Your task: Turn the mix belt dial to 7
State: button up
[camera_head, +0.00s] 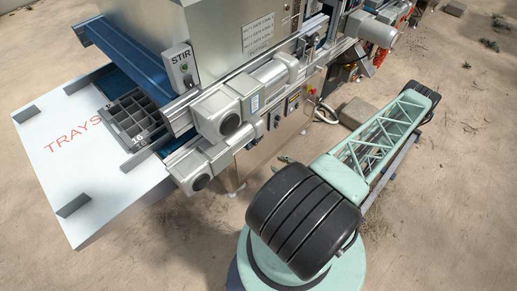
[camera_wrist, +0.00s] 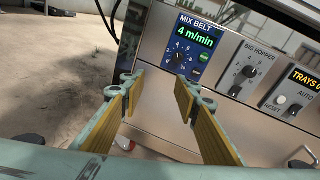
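The blue mix belt panel (camera_wrist: 188,28) is on the steel machine front in the wrist view. Its green display (camera_wrist: 196,34) reads 4 m/min. The mix belt dial (camera_wrist: 178,59), a dark round knob with numbers around it, sits low on the panel. My gripper (camera_wrist: 160,82) is open, with yellow pads on both fingers and nothing between them. The dial shows just above the right fingertip in the picture; I see no contact. The dial's exact pointer direction is too small to tell. In the head view I cannot make out the gripper.
The head view shows the machine with a stir box (camera_head: 181,68), white motor housings (camera_head: 222,116) and a white trays table (camera_head: 60,150).

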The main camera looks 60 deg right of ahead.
aim_at(257, 144)
jog(key=shift+d+r+m+t+h+b, duration=0.4)
jog(key=shift+d+r+t+h, duration=0.3)
jog(key=shift+h, duration=0.5)
jog(key=shift+w, duration=0.2)
jog(key=shift+w+d+b, duration=0.25)
jog(key=shift+w+d, duration=0.1)
jog(key=shift+w, duration=1.9)
jog(key=shift+w+d+b, duration=0.3)
jog(key=shift+w, duration=1.9)
jog(key=shift+w+d+b, duration=0.25)
jog(key=shift+w+d, duration=0.1)
jog(key=shift+w, duration=1.9)
jog(key=shift+c, duration=0.3)
jog(key=c, duration=0.8)
